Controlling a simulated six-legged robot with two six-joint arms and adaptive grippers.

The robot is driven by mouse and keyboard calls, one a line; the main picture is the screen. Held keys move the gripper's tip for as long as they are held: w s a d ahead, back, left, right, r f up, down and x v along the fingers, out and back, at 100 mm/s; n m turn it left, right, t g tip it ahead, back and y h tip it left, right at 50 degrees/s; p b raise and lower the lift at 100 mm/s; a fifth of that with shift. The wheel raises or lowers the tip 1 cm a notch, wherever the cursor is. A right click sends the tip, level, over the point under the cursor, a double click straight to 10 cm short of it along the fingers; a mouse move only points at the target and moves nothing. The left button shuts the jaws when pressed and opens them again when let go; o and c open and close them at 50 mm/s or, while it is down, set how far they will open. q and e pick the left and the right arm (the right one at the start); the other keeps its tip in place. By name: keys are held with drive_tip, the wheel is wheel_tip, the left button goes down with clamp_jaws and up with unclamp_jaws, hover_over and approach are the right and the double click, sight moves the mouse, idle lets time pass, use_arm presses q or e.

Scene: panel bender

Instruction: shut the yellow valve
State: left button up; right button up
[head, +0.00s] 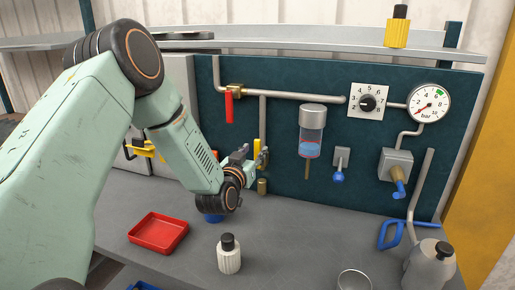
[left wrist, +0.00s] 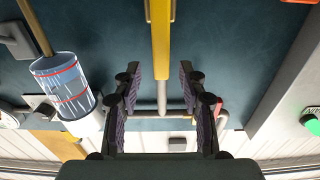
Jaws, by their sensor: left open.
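The yellow valve's handle (head: 257,152) stands upright along a vertical pipe on the dark teal panel, partly hidden by my gripper. My left gripper (head: 252,158) is open right in front of it, and its fingers overlap the handle's lower part in the head view. In the left wrist view, the yellow handle (left wrist: 161,40) runs down from the top edge, centred between the spread fingertips of my left gripper (left wrist: 158,72). I cannot tell whether the fingers touch it. My right gripper is not in view.
A red-handled valve (head: 229,106) hangs up and left of the yellow one. A liquid-filled cup (head: 312,130) is mounted to the right. On the bench are a red tray (head: 158,232), a white bottle (head: 229,258) and a grey bottle (head: 430,268). The bench centre is clear.

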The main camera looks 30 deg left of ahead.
sight(257, 147)
use_arm(q)
drive_tip(key=x, duration=0.4)
drive_tip(key=shift+a+f, duration=0.2)
drive_tip(key=shift+a, duration=0.1)
drive_tip(key=shift+d+r, duration=0.1)
drive_tip(key=shift+r, duration=0.05)
drive_tip(key=shift+w+d, duration=0.1)
drive_tip(key=shift+d, duration=0.3)
drive_tip(key=shift+w+d, duration=0.15)
drive_tip(key=shift+d, duration=0.05)
drive_tip(key=shift+c, duration=0.7)
drive_tip(key=shift+a, duration=0.15)
drive_tip(key=shift+c, duration=0.6)
drive_tip(key=shift+s+a+f, duration=0.2)
drive_tip(key=shift+a, duration=0.5)
drive_tip(key=c, duration=0.3)
drive_tip(key=shift+c, duration=0.9)
drive_tip(key=shift+w+d+r, duration=0.15)
drive_tip(key=shift+d, duration=0.4)
clamp_jaws()
drive_tip(key=shift+a, duration=0.4)
drive_tip(key=shift+d, duration=0.25)
